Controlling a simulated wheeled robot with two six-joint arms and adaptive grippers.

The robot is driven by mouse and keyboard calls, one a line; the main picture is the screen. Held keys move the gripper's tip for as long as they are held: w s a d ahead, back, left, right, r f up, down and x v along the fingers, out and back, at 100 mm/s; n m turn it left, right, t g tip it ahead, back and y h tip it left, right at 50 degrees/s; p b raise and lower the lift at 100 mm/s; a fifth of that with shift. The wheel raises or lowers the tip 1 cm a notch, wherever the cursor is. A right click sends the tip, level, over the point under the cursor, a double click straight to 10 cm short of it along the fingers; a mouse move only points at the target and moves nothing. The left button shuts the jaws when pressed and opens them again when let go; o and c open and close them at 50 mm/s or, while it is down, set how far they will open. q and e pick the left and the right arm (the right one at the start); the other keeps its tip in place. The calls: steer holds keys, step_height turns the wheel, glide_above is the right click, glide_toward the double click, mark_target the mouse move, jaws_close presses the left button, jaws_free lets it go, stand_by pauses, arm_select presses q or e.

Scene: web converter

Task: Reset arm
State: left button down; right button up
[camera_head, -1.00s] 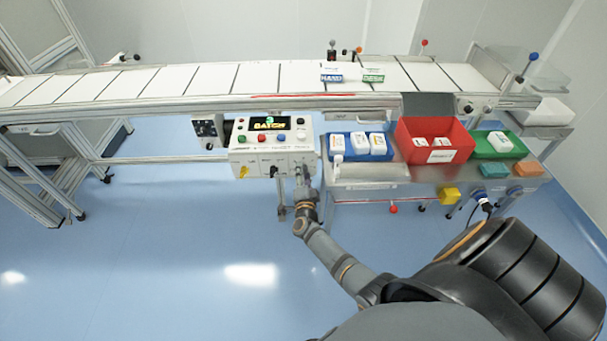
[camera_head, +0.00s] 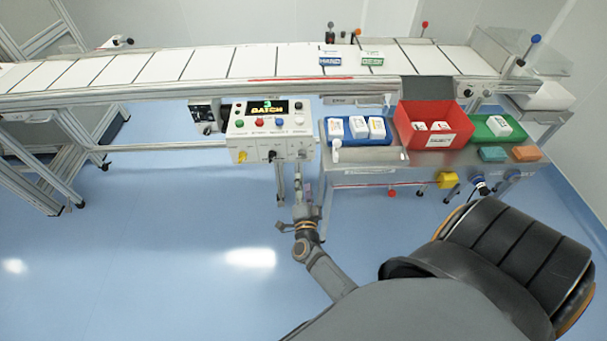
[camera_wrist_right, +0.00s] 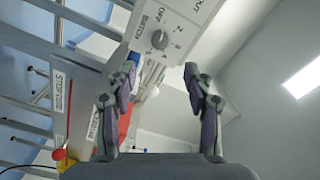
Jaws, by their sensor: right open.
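My right gripper (camera_head: 303,190) hangs below and in front of the control box (camera_head: 268,125), apart from it, near the box's right end. In the right wrist view its two fingers (camera_wrist_right: 158,95) are spread and empty. Beyond them the box's underside and front show a dark rotary knob (camera_wrist_right: 158,40) with numbers around it. My left gripper is not in view.
A white slatted conveyor (camera_head: 200,68) runs behind, carrying two small labelled boxes (camera_head: 330,58). Right of the control box, a metal table (camera_head: 365,178) holds blue (camera_head: 336,155), red (camera_head: 405,115) and green (camera_head: 484,129) bins. The blue floor (camera_head: 180,230) at left is clear.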

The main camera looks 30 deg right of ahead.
stand_by(0.4)
steer(key=s+a+f+n+g+y+p, duration=0.1)
steer(key=s+a+f+n+g+y, duration=0.2)
steer(key=f, duration=0.4)
steer(key=s+a+f+n+y, duration=0.1)
steer(key=s+f+n+y, duration=0.1)
steer(key=s+f+n, duration=0.4)
steer(key=s+a+f+n+g+y+p, duration=0.1)
steer(key=s+a+f+n+g+y, duration=0.15)
steer(key=f, duration=0.55)
steer(key=s+d+f+n+g, duration=0.1)
steer(key=s+f+n+g, duration=0.1)
steer(key=s, duration=0.7)
steer(key=s+d+f+n+g, duration=0.1)
steer(key=s+f+n+g, duration=0.2)
steer(key=s+f, duration=0.4)
steer(key=s+d+f+n+g, duration=0.2)
steer(key=s+f, duration=0.3)
steer(key=s, duration=0.7)
steer(key=shift+n+g+y+p, duration=0.35)
steer(key=shift+n+g+y, duration=0.15)
steer(key=shift+g, duration=0.35)
steer(key=shift+f, duration=0.1)
